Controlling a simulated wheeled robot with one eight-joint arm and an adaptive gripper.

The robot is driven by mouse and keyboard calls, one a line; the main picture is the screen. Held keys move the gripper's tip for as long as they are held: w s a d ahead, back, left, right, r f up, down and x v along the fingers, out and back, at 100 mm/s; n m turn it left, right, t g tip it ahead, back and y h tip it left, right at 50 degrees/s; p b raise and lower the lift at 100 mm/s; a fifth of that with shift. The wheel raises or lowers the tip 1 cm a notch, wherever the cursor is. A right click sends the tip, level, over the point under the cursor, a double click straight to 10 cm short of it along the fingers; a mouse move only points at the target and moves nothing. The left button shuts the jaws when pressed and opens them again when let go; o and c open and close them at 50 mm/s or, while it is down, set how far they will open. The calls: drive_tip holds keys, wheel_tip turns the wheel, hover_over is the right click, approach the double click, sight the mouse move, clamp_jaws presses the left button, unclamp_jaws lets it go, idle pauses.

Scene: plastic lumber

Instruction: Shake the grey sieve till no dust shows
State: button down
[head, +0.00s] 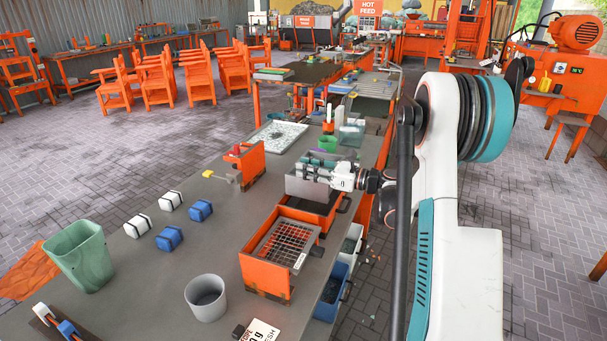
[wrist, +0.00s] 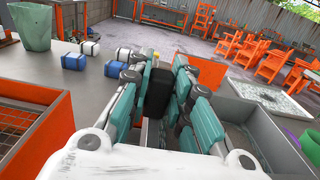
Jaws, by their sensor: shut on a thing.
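A grey open-topped box, seemingly the grey sieve (head: 305,188), is at the right of the bench, over an orange tray (head: 322,212). My gripper (head: 316,172) is at its near rim. In the wrist view my gripper (wrist: 158,88) has its teal-padded fingers closed on a black block, seemingly the sieve's handle (wrist: 158,92). The grey wall (wrist: 268,135) shows right of the fingers. The sieve's floor is mostly hidden, so I cannot tell whether dust shows there.
An orange box with a grey-framed mesh (head: 283,244) stands just nearer. A grey cup (head: 206,298), green bin (head: 78,255), and white and blue blocks (head: 168,238) stand left. An orange holder (head: 247,163) and speckled tray (head: 275,138) lie beyond. Mid-bench is clear.

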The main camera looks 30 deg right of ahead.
drive_tip(key=shift+w+d, duration=0.3)
drive_tip(key=shift+d, duration=0.05)
drive_tip(key=c, duration=1.4)
unclamp_jaws()
drive_tip(key=shift+c, duration=0.2)
drive_tip(key=shift+s, duration=0.1)
drive_tip(key=v, duration=1.2)
